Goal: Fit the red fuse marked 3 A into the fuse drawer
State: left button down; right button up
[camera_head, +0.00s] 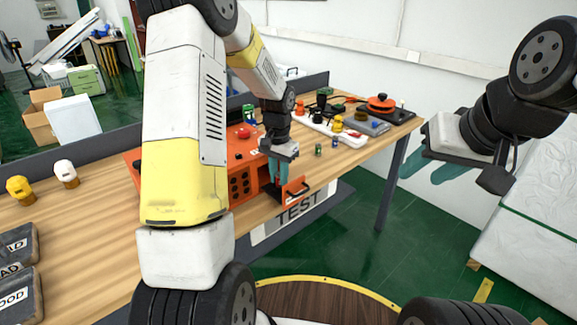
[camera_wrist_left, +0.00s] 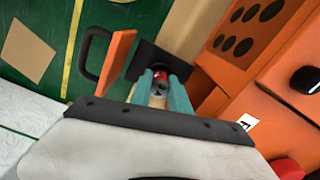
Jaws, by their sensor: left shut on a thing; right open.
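The orange fuse drawer (camera_head: 294,191) is pulled out from the front of the orange tester (camera_head: 240,178). In the left wrist view its orange front with a black handle (camera_wrist_left: 120,52) and its dark tray (camera_wrist_left: 145,58) show. My left gripper (camera_head: 277,182) points down over the open drawer. It is shut on the red fuse (camera_wrist_left: 160,75), whose red end shows between the teal fingertips (camera_wrist_left: 162,88). The fuse's marking cannot be read, and I cannot tell whether it touches the tray. My right gripper (camera_head: 432,171) is open and empty, off the table's right side.
Two small cylinders, one green (camera_head: 318,150) and one darker (camera_head: 334,142), stand right of the tester. Behind them are a white power strip (camera_head: 318,127) with plugs and an orange-topped device (camera_head: 381,103). Yellow (camera_head: 19,188) and white (camera_head: 65,173) plugs stand at left.

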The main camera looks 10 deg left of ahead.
pick_arm(q)
jog(key=shift+s+f, duration=0.25)
jog(key=shift+f, duration=0.45)
jog(key=c, duration=1.2)
grip_release()
jog(key=shift+c, duration=0.2)
notch_tip(320, 180, up, 13)
jog(key=s+r+n+t, duration=0.2)
jog(key=s+r+t, duration=0.1)
jog(key=s+r, duration=0.7)
jog(key=s+d+r+n+t+h, duration=0.1)
jog(key=s+d+n+t+h, duration=0.1)
jog(key=s, duration=1.1)
jog(key=shift+s+d+r+t, duration=0.2)
jog(key=shift+s+t, duration=0.1)
jog(key=shift+t, duration=0.3)
